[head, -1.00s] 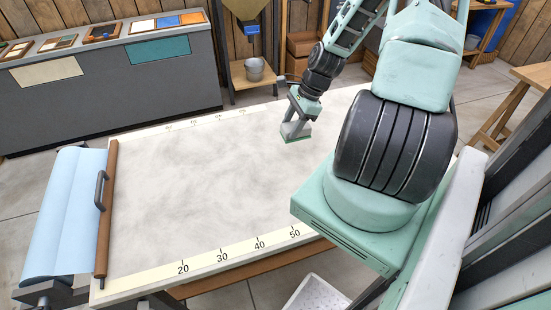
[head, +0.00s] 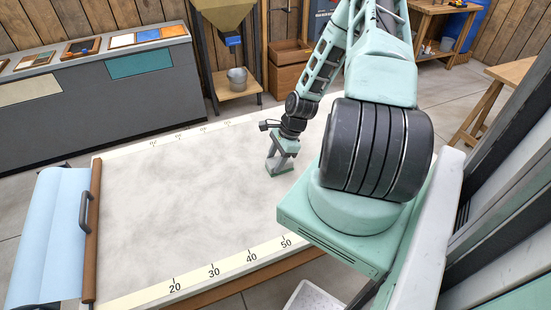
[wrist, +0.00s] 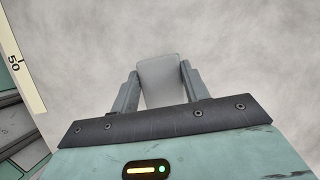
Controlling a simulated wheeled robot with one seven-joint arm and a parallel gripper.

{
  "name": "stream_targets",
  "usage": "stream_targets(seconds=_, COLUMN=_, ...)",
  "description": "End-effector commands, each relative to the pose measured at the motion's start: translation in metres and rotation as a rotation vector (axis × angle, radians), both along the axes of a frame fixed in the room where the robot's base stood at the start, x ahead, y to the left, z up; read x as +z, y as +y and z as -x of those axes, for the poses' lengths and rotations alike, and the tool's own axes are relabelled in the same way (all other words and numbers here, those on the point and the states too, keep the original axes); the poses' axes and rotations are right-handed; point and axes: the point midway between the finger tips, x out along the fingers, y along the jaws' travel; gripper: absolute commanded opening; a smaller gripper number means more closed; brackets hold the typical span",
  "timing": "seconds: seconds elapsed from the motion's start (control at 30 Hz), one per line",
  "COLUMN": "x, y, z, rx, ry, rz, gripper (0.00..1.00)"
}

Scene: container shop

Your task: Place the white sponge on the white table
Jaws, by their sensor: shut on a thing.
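The white sponge (wrist: 160,82) is a pale block between the two grey fingers of my gripper (wrist: 159,88) in the wrist view. The fingers press on its two sides. In the head view my gripper (head: 280,168) points down over the right part of the white table (head: 180,200), low and close to its top. Whether the sponge touches the table cannot be told. The table has a mottled pale top with number scales along its near and far edges.
A blue roll (head: 48,240) and a brown bar with a handle (head: 92,230) lie along the table's left edge. A grey counter (head: 110,110) with colour samples and a stand with a bucket (head: 238,78) are behind. The table's middle and left are clear.

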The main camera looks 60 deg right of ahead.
Motion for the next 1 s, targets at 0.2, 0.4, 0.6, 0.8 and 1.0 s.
stream_targets(seconds=0.2, x=0.000, y=0.000, z=0.000, rx=0.000, ry=0.000, rz=0.000, gripper=0.21)
stream_targets(seconds=0.4, x=-0.001, y=0.000, z=0.000, rx=0.000, ry=0.000, rz=0.000, gripper=0.67)
stream_targets(seconds=0.6, x=0.000, y=0.000, z=0.000, rx=0.001, ry=0.000, rz=0.000, gripper=0.67)
stream_targets(seconds=0.8, x=0.012, y=-0.006, z=0.003, rx=0.000, ry=-0.002, rz=0.003, gripper=0.67)
stream_targets(seconds=1.0, x=0.045, y=-0.018, z=0.011, rx=-0.002, ry=-0.002, rz=0.005, gripper=0.67)
